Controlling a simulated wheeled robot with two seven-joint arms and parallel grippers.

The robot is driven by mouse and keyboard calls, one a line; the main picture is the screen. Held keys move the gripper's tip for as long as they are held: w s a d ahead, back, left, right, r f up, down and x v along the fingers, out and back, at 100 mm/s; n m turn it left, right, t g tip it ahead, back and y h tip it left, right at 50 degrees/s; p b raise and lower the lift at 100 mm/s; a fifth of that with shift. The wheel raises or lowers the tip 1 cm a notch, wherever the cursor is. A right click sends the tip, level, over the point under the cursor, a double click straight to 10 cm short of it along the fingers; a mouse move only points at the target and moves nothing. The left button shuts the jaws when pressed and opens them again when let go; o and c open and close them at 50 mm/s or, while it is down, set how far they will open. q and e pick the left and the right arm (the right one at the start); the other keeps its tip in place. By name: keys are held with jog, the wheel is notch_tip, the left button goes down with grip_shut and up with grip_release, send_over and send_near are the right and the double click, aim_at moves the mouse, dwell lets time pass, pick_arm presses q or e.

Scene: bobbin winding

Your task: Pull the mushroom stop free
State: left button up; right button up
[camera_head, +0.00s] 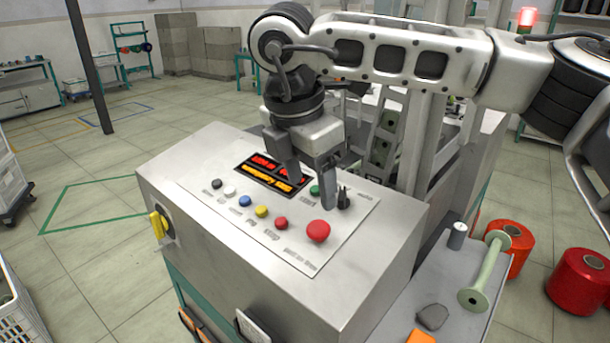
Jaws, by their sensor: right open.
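The mushroom stop (318,231) is a large red round button at the right front of the light panel on top of the grey control box (240,285). My right gripper (312,195) hangs over the panel with its fingers pointing down and spread apart. It is open and holds nothing. Its fingertips are behind and above the red button, near the green button (315,190) and the black selector knob (344,198). I cannot tell exactly how high the tips are above the panel. My left gripper is not in view.
The panel has a lit display (268,176) and several small buttons, including a yellow one (262,211). A yellow switch (158,225) sticks out on the box's left side. A side shelf (400,310) holds a pale bobbin (485,272) and a grey lump (432,317). Red spools (581,282) stand at right.

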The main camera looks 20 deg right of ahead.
aim_at(318, 227)
jog(key=b+x, duration=0.3)
jog(key=x, duration=0.4)
jog(key=shift+f, duration=0.35)
jog(key=b+x, duration=0.2)
jog(key=shift+b, duration=0.4)
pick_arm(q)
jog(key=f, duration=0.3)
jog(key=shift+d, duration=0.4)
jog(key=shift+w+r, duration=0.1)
pick_arm(e)
jog(key=c, duration=1.2)
